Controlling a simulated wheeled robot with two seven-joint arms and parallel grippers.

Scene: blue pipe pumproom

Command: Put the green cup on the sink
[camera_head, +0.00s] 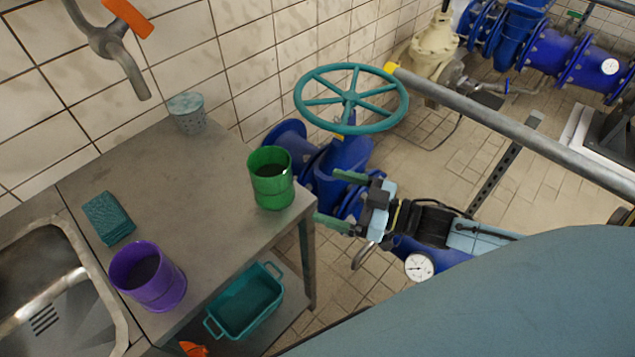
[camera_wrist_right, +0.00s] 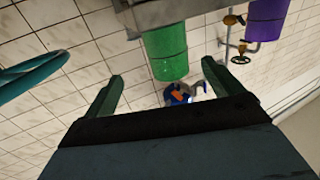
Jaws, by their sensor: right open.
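The green cup (camera_head: 271,178) stands upright near the right corner of the metal counter. The metal sink (camera_head: 107,290) is set into the counter at the lower left, with its basin empty where it shows. My right gripper (camera_head: 325,195) is open, just right of the green cup and apart from it, with its fingers pointing toward it. In the right wrist view, the green cup (camera_wrist_right: 166,50) appears between and beyond the open fingers of the right gripper (camera_wrist_right: 163,70). The jaws hold nothing. My left gripper is not in view.
A purple cup (camera_head: 148,275) and teal sponge-like block (camera_head: 108,217) stand between sink and green cup. A perforated cup (camera_head: 187,113) is by the wall. A teal handwheel (camera_head: 350,97) rises behind my gripper. A teal basket (camera_head: 245,300) sits below. The counter's middle is clear.

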